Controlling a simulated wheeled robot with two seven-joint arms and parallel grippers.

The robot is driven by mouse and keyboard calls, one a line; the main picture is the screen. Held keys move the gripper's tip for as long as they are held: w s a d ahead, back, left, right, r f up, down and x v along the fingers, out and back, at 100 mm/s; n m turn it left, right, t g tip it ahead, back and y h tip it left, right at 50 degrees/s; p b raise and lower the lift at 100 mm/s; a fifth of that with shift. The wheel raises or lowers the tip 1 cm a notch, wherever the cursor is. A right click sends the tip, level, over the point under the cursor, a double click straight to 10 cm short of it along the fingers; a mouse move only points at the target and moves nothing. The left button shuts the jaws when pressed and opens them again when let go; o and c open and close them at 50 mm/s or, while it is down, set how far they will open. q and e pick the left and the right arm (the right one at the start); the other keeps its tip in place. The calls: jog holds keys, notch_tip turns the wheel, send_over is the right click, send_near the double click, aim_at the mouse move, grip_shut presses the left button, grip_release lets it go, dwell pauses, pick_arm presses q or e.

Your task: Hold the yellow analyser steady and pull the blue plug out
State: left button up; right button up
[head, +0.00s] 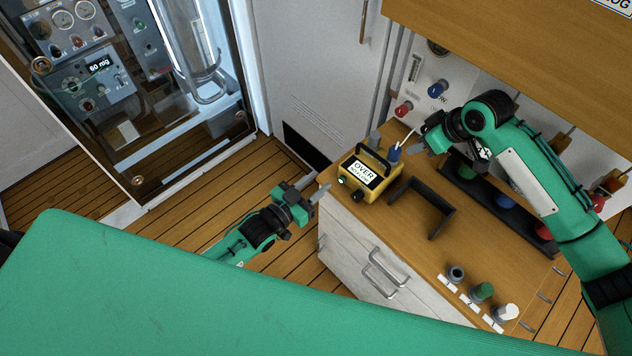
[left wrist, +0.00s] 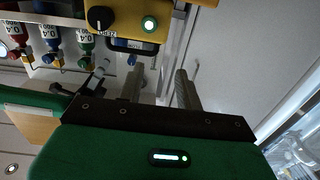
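The yellow analyser (head: 350,166) stands near the left end of the wooden counter, its screen reading "OVER". Its yellow body (left wrist: 150,15), a black dial and a lit green button show at the top of the left wrist view. The blue plug (head: 394,153) is at the analyser's right side, with a thin white piece rising by it. My left gripper (head: 314,187) is open and empty, left of the analyser and apart from it; its fingers (left wrist: 160,88) are spread in the left wrist view. My right gripper (head: 422,134) is right of the blue plug, seemingly apart; its finger gap is unclear.
A black bracket (head: 437,187) stands right of the analyser. A dark rack (head: 484,192) with coloured caps is behind it. Several small pots, including a green one (head: 482,291), line the front right. A red knob (head: 403,109) is on the back wall.

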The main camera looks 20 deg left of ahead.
aim_at(356, 150)
pick_arm(q)
jog(key=x, duration=0.9)
jog(key=r+x, duration=0.1)
jog(key=x, duration=0.4)
jog(key=shift+s+d+r, duration=0.1)
jog(key=shift+s+d, duration=0.05)
jog(key=shift+d, duration=0.05)
grip_shut()
